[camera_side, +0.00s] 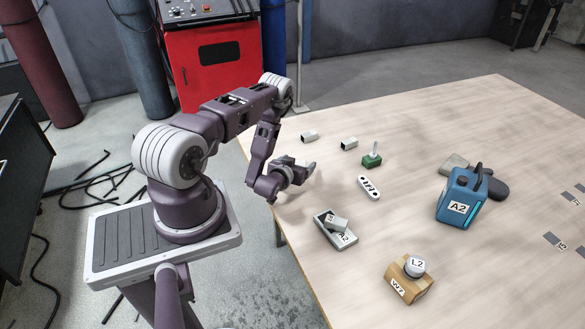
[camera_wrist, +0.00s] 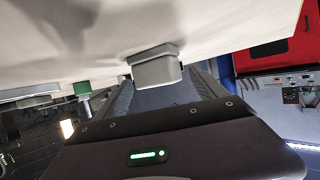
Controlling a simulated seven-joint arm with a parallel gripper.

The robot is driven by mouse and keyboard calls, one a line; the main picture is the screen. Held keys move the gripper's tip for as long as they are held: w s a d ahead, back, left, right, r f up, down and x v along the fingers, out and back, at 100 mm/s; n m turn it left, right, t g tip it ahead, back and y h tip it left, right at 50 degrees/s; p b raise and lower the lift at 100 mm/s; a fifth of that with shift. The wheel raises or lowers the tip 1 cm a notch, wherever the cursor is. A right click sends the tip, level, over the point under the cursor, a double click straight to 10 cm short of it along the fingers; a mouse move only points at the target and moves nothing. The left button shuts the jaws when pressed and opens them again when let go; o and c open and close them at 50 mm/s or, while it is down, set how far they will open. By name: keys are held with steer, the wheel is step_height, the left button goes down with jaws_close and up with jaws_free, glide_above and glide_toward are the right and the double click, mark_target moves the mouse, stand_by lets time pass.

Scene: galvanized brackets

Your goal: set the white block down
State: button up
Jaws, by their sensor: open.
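The wrist view is turned over, with the tabletop at the top. There a pale block-like thing (camera_wrist: 155,68) shows beyond the dark fingers; I cannot tell which object it is.
Two small pale brackets (camera_side: 309,136) (camera_side: 349,143), a green base with a white peg (camera_side: 372,160) and a white holed plate (camera_side: 369,187) lie behind.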

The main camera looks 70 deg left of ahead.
steer(key=v, duration=0.8)
steer(key=shift+d+f, duration=0.25)
steer(key=shift+f, duration=0.05)
steer(key=shift+s+d+r, duration=0.2)
steer(key=shift+s+r, duration=0.1)
steer(key=shift+r, duration=0.2)
steer(key=w+d+r+n+g+h, duration=0.1)
steer(key=w+d+r+g+h, duration=0.3)
steer(key=w+r, duration=1)
steer(key=s+d+r+m+t+h, duration=0.2)
steer(key=d+r, duration=0.8)
steer(key=r, duration=0.2)
steer(key=s+d+r+m+h, duration=0.3)
steer(key=s+d+r+m, duration=0.2)
steer(key=s+d+r, duration=0.75)
steer(key=s+d+m+g, duration=0.2)
steer(key=s+m, duration=0.1)
steer(key=s, duration=1)
steer(key=shift+s+d+f+h, duration=0.3)
steer(key=shift+s+f, duration=0.05)
